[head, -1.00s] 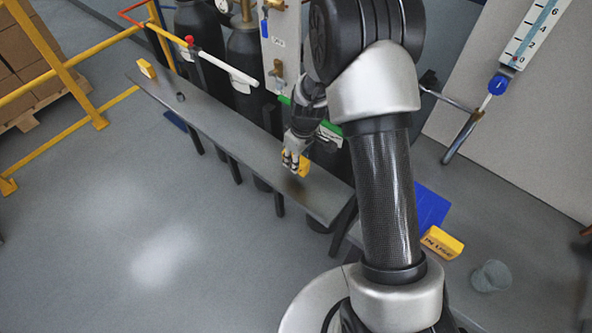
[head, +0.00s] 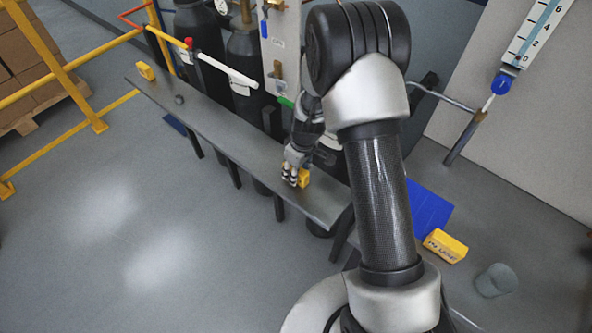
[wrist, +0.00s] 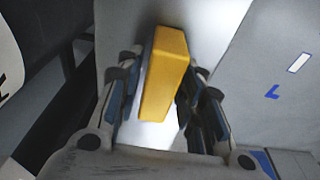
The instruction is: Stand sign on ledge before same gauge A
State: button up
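A small yellow sign (head: 304,178) is at the near right part of the long grey ledge (head: 235,145), upright or nearly so. My gripper (head: 292,176) is at this sign, low over the ledge. In the wrist view the yellow sign (wrist: 165,72) lies between my two fingers, slightly tilted. Whether both fingers press on it is unclear. A round gauge (head: 222,6) shows at the top edge; its letter cannot be read. Another yellow sign (head: 146,70) stands at the ledge's far left end. A yellow block lettered "IN USE" (head: 445,246) lies at the right.
Dark gas cylinders (head: 245,60) and a pale panel (head: 280,45) stand behind the ledge. A blue sheet (head: 428,210) and a grey cup-like object (head: 495,280) are at the right. Yellow rails (head: 60,65) stand left.

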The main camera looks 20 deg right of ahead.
jog(key=shift+o, duration=0.8)
jog(key=shift+r+p, duration=0.25)
jog(key=shift+p, duration=0.05)
notch_tip(320, 180, up, 11)
jog(key=s+d+p, duration=0.1)
jog(key=p, duration=0.3)
notch_tip(320, 180, up, 11)
jog(key=m, duration=0.1)
send_over(301, 171)
jog(key=s, duration=0.3)
jog(key=s+a+r+m+t, duration=0.1)
jog(key=s+r+m, duration=0.1)
jog(key=s+r, duration=0.4)
jog(key=s+r+m+t, duration=0.1)
jog(key=s+r, duration=0.3)
jog(key=s, duration=0.4)
jog(key=s+r+m+t+h, duration=0.1)
jog(key=s+r+m, duration=0.2)
jog(key=s, duration=0.6)
jog(key=shift+s+r, duration=0.2)
jog(key=shift+r, duration=0.5)
